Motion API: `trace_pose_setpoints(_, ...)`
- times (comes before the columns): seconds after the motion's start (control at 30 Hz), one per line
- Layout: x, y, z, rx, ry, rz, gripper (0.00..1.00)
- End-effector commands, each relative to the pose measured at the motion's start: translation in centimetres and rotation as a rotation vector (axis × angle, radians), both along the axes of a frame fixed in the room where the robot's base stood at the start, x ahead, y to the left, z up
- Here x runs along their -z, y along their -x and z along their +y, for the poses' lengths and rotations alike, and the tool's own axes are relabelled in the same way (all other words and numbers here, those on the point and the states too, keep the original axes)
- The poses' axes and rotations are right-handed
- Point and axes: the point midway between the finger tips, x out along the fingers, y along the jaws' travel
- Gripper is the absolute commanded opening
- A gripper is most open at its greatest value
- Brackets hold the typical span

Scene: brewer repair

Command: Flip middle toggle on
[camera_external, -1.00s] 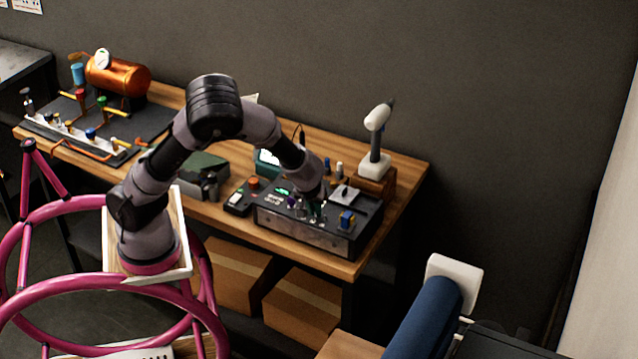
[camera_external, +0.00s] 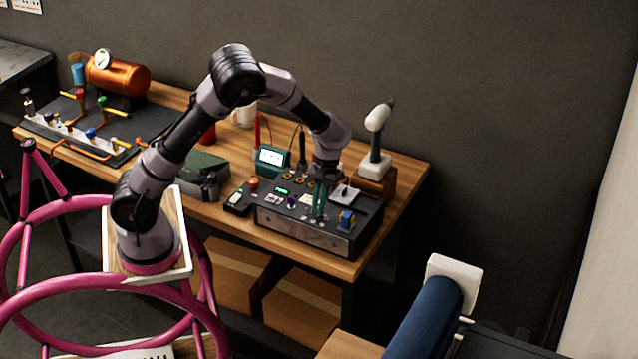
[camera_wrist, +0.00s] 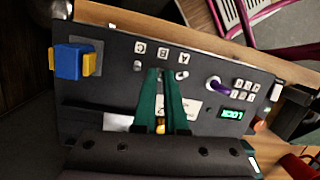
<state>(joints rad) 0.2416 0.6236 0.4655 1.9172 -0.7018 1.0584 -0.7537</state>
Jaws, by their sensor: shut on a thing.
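The dark control panel (camera_external: 300,236) stands on the wooden bench. In the wrist view its toggle row carries the labels C (camera_wrist: 140,47), B (camera_wrist: 162,53) and A (camera_wrist: 183,57). The toggle under C (camera_wrist: 137,66) and the toggle under A (camera_wrist: 182,75) are small, bright levers standing clear of my fingers. The middle toggle, at B, is hidden by my fingertips. My gripper (camera_wrist: 160,72) has green fingers, shut at the middle toggle's place; it also shows in the external view (camera_external: 318,208), pointing down at the panel.
A purple knob (camera_wrist: 214,85), a green lit display (camera_wrist: 232,114) and white keys (camera_wrist: 243,90) are close by on the panel. A blue-and-yellow block (camera_wrist: 68,62) sits at its other end. A teal meter (camera_external: 272,159) and a white device on a stand (camera_external: 375,140) stand behind.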

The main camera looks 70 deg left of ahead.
Motion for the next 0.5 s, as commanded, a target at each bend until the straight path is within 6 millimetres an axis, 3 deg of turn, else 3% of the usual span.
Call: trace_pose_setpoints(0.5,0.15,-0.5,0.4,0.0,0.123,0.121,0.0)
